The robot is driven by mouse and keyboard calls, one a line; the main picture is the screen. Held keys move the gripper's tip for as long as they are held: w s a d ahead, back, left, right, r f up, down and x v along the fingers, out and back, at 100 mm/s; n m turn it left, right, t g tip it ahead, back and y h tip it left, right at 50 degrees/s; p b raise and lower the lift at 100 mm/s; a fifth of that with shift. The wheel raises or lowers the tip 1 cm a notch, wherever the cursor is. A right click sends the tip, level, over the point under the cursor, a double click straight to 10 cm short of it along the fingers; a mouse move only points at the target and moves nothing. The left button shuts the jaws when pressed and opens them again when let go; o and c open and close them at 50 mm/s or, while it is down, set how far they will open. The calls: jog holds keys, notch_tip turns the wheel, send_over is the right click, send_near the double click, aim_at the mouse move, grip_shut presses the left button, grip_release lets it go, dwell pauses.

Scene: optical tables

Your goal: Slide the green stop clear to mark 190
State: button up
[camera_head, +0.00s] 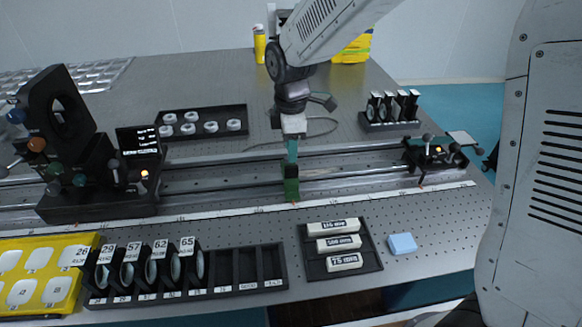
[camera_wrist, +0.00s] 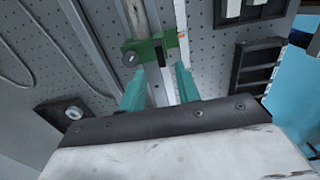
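The green stop (camera_head: 291,188) sits on the long double rail (camera_head: 235,180), near the middle of its length. My gripper (camera_head: 292,162) points down just above the stop, its teal fingers close to the stop's top. In the wrist view the green stop (camera_wrist: 146,48) lies just beyond the fingertips of my gripper (camera_wrist: 162,72). The fingers stand apart with a gap between them, and I see nothing gripped. A white scale strip (camera_head: 230,211) runs along the rail's front; its numbers are too small to read surely.
A black optics mount (camera_head: 95,200) stands at the rail's left end, and a smaller device (camera_head: 437,155) at its right. A rack of numbered lenses (camera_head: 240,275), a tray of labelled blocks (camera_head: 314,268) and a blue block (camera_head: 402,243) lie in front. The rail beside the stop looks clear.

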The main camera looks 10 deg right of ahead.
aim_at(291, 167)
notch_tip(291, 167, down, 7)
jog(key=shift+f, duration=0.1)
dwell(0.3)
grip_shut()
